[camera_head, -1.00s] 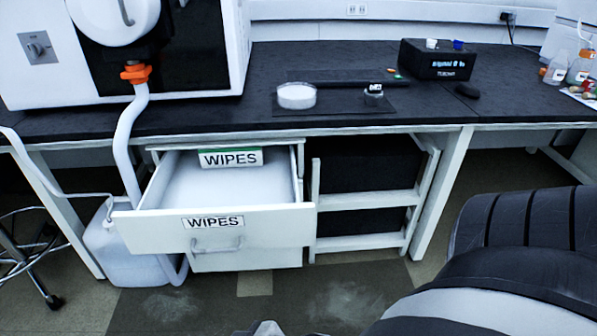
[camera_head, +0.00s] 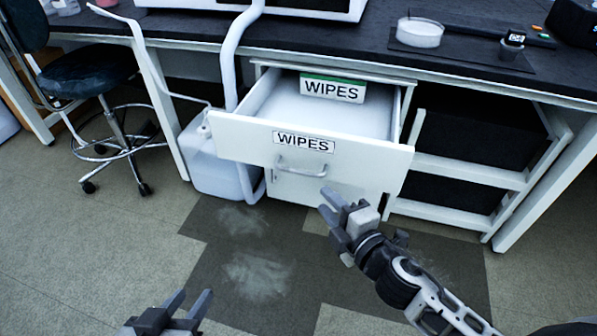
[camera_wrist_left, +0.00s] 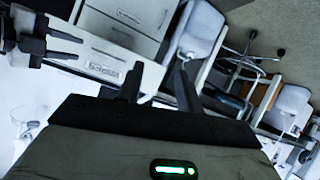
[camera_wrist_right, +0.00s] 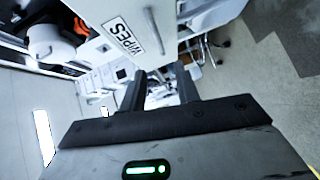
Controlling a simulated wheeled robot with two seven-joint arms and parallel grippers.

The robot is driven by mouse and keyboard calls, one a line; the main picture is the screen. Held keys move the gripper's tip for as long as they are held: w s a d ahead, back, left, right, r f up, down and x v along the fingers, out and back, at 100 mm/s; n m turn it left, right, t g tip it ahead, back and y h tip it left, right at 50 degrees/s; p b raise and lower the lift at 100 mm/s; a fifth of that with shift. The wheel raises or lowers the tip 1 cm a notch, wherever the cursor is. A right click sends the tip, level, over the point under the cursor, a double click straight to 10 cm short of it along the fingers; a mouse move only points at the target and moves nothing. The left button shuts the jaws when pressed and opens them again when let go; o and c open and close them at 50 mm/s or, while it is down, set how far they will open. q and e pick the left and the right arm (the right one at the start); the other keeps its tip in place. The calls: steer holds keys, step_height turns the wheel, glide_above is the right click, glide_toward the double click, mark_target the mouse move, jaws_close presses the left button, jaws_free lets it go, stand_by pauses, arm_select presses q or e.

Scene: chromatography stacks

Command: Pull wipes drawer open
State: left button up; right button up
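The white wipes drawer (camera_head: 240,140) stands pulled out below the bench, its front labelled WIPES, with a bar handle (camera_head: 302,172). Inside at the back is a white and green box marked WIPES (camera_head: 333,89). My right gripper (camera_head: 326,204) is open and empty, just below and right of the handle in the head view, apart from it. The right wrist view shows the drawer front (camera_wrist_right: 100,12) and handle (camera_wrist_right: 153,30) beyond its spread fingers. My left gripper (camera_head: 188,300) is open and empty over the floor at the bottom of the head view.
A stool (camera_head: 85,75) stands at the left. A white jug (camera_head: 212,165) with a tube is left of the drawer. An open shelf unit (camera_head: 470,170) is to the right. The bench top (camera_head: 370,40) carries a dish (camera_head: 420,33). The floor in front is clear.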

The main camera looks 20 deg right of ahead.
mark_target(297, 170)
steer(key=b+x, duration=0.1)
steer(key=x, duration=1.1)
steer(key=shift+w, duration=0.35)
jaws_close()
steer(key=shift+a+f, duration=0.1)
